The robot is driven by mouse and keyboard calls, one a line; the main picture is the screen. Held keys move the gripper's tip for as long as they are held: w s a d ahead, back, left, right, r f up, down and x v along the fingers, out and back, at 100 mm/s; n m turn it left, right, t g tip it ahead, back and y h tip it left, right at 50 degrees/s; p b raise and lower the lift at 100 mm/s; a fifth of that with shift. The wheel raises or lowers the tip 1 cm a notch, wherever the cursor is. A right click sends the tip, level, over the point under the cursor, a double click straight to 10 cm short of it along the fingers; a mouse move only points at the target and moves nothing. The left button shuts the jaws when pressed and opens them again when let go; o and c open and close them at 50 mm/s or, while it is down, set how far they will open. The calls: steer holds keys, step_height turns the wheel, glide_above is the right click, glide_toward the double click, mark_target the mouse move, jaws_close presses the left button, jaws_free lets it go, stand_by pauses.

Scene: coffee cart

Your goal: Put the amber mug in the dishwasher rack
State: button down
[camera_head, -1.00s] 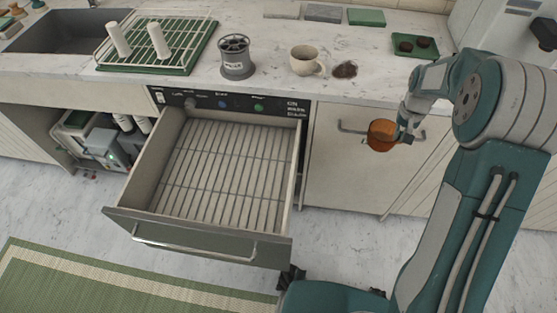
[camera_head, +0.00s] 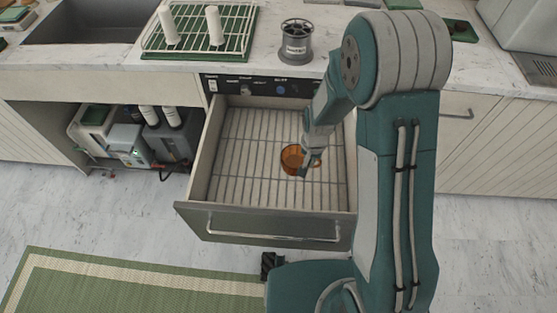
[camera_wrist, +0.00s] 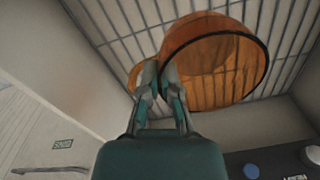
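The amber mug (camera_head: 291,158) is see-through orange and shows over the right half of the open dishwasher drawer. The wire rack (camera_head: 245,150) lines the drawer floor. My gripper (camera_head: 309,168) is at the mug's right side in the head view. In the wrist view my gripper (camera_wrist: 160,75) has its fingers together at the near side of the mug (camera_wrist: 215,65), at its handle, which they partly hide. The rack slats (camera_wrist: 130,22) show behind the mug. I cannot tell whether the mug's base touches the rack.
The drawer's front panel (camera_head: 265,222) and side walls surround the rack, and its left half is empty. A green drying tray (camera_head: 195,52) with two white upright pieces and a grey canister (camera_head: 295,45) stand on the counter above.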

steer(key=f, duration=0.9)
steer(key=shift+s+a+f, duration=0.15)
steer(key=shift+a+f, duration=0.1)
steer(key=shift+a, duration=0.05)
steer(key=shift+d+f, duration=0.1)
steer(key=shift+f, duration=0.2)
steer(key=shift+d, duration=0.3)
steer(key=shift+f, duration=0.1)
steer(key=c, duration=0.8)
jaws_free()
steer(key=shift+a, duration=0.25)
steer(key=shift+d, duration=0.1)
